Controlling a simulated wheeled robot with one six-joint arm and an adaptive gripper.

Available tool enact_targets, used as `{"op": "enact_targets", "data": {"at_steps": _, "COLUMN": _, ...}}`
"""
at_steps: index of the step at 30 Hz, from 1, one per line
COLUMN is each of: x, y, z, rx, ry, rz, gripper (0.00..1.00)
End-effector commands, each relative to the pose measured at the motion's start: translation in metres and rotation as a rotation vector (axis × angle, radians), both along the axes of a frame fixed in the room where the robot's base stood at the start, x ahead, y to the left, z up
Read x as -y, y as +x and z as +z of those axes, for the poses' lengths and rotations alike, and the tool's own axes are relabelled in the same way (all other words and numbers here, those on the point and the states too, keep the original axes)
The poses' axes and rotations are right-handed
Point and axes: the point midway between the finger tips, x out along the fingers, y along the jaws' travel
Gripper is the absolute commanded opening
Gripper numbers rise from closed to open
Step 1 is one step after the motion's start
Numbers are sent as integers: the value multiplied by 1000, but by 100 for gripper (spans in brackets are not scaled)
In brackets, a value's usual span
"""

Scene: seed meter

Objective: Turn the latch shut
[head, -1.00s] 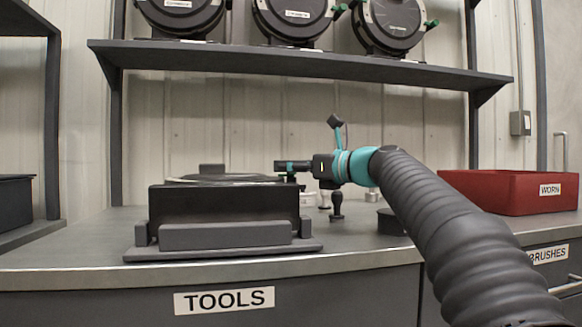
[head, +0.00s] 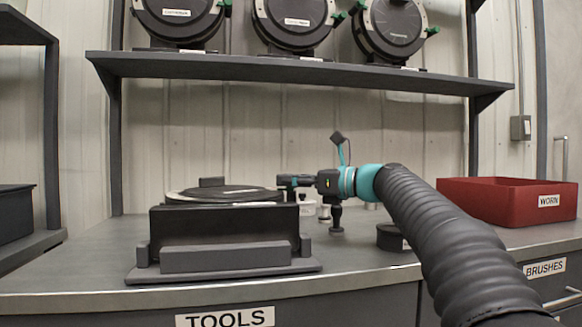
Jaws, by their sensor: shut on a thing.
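A seed meter (head: 222,194) lies flat in a dark holder (head: 218,221) on the bench, a label strip on its top. My gripper (head: 283,181) reaches in level from the right, at the meter's right rim. Its jaws are shut on the latch there. The fingers cover the latch, so its shape and how far it is turned cannot be seen.
A dark round block (head: 391,237) and small fittings stand on the bench near my arm. A red bin (head: 505,205) marked WORN is at the right. A shelf (head: 300,72) above holds several seed meters with green levers. The bench left of the holder is clear.

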Motion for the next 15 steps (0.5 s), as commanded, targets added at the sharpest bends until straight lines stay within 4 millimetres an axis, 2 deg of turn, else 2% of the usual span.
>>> {"op": "enact_targets", "data": {"at_steps": 1, "x": 0, "y": 2, "z": 6, "rx": -5, "ry": 0, "rz": 26, "gripper": 0}}
{"op": "enact_targets", "data": {"at_steps": 15, "x": 0, "y": 0, "z": 1, "rx": -2, "ry": 3, "rz": 211, "gripper": 0}}
